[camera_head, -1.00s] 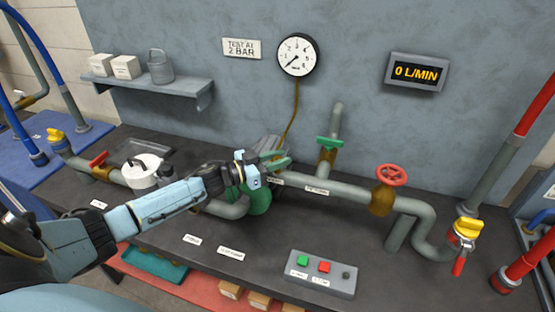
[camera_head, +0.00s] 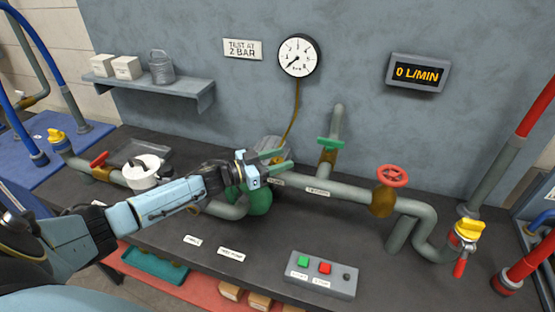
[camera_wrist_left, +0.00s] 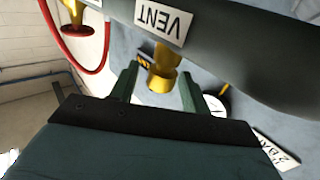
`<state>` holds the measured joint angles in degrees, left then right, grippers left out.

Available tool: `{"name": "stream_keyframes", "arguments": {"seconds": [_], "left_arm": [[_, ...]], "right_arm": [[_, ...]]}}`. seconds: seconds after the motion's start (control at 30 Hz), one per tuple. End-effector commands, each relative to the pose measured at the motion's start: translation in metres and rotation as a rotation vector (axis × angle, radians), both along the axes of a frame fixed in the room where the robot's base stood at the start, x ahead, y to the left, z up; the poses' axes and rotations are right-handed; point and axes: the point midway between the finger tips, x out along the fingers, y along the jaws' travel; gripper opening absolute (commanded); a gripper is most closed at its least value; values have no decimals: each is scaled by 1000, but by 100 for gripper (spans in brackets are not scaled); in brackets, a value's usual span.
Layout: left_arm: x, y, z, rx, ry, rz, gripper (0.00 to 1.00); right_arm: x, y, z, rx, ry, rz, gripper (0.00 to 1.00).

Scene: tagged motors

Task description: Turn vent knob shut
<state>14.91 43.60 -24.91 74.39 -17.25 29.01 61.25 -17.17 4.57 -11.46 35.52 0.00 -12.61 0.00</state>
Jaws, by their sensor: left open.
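The vent knob (camera_wrist_left: 163,70) shows in the left wrist view as a short brass-yellow stem and cap below the grey pipe (camera_wrist_left: 225,45), beside a label reading VENT (camera_wrist_left: 161,21). My left gripper (camera_wrist_left: 158,76) is open, with one green finger on each side of the knob. I cannot tell whether either finger touches it. In the head view my left gripper (camera_head: 284,158) is at the left end of the grey pipe (camera_head: 345,190), above the green pump body (camera_head: 258,202). The knob is hard to make out there. My right gripper is not in view.
A red handwheel (camera_head: 393,176) and a green valve handle (camera_head: 330,142) stand on the pipework to the right. A button box (camera_head: 320,274) lies at the bench front. The gauge (camera_head: 298,56) and a 0 L/MIN display (camera_head: 418,73) are on the wall.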

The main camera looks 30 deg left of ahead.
Motion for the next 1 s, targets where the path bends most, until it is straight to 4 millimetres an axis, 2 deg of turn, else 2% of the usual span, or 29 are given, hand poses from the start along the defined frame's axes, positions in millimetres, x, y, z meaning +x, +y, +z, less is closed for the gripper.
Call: {"name": "stream_keyframes", "arguments": {"seconds": [0.23,0.7,1.0], "left_arm": [[-14,9,-1,2,3,0,47],[-87,55,-2,1,4,0,47],[-111,70,0,1,1,0,47]], "right_arm": [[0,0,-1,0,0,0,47],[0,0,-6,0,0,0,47],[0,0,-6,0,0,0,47]]}}
